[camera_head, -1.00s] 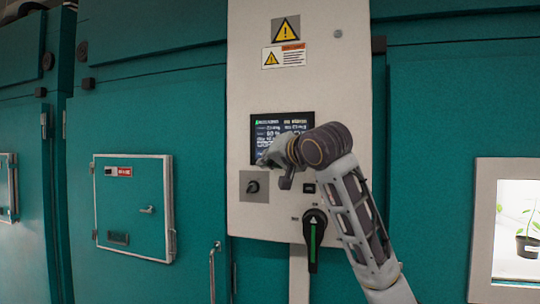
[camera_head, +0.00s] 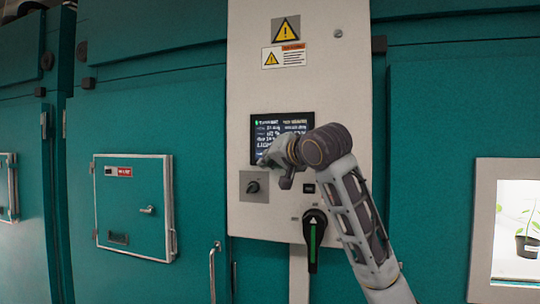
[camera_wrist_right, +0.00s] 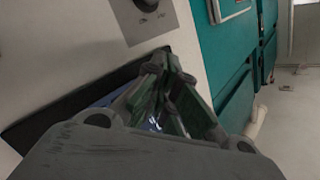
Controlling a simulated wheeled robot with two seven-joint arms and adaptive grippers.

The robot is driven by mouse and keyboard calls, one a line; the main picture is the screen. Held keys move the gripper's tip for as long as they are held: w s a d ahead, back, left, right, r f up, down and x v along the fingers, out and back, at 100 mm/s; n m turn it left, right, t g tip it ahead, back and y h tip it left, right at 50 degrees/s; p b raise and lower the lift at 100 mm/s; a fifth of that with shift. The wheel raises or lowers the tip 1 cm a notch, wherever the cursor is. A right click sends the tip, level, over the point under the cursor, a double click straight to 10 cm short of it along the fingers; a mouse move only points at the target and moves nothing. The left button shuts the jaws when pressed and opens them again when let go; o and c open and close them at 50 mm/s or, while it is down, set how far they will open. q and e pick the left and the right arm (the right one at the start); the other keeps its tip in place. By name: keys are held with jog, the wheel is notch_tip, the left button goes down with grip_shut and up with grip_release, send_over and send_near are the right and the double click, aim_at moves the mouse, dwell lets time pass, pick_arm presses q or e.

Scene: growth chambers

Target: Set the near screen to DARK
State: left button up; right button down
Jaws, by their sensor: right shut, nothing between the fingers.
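The near screen (camera_head: 270,130) is a dark rectangular display with lit text on the white control panel (camera_head: 250,80). A larger line of text low on it seems to read LIGHT; the smaller lines are too blurred to read. My right gripper (camera_head: 263,162) is shut and empty at the screen's lower left edge, and my right arm covers the screen's lower right part. In the right wrist view the closed fingers (camera_wrist_right: 165,95) lie over the screen (camera_wrist_right: 50,118); I cannot tell whether they touch it. My left gripper is not in view.
Below the screen are a small knob (camera_head: 253,187) on a grey plate and a large black switch handle (camera_head: 313,240) with a green stripe. A small teal hatch (camera_head: 133,210) is at left, and a lit window with a plant (camera_head: 527,240) at right.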

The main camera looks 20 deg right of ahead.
jog(key=shift+s, duration=0.1)
dwell(0.3)
jog(key=shift+s+a, duration=0.4)
jog(key=shift+s, duration=0.1)
dwell(0.3)
jog(key=shift+s+a, duration=0.7)
jog(key=shift+s, duration=0.35)
jog(key=shift+s+a, duration=0.7)
jog(key=shift+s, duration=0.35)
jog(key=shift+r, duration=0.1)
dwell(0.5)
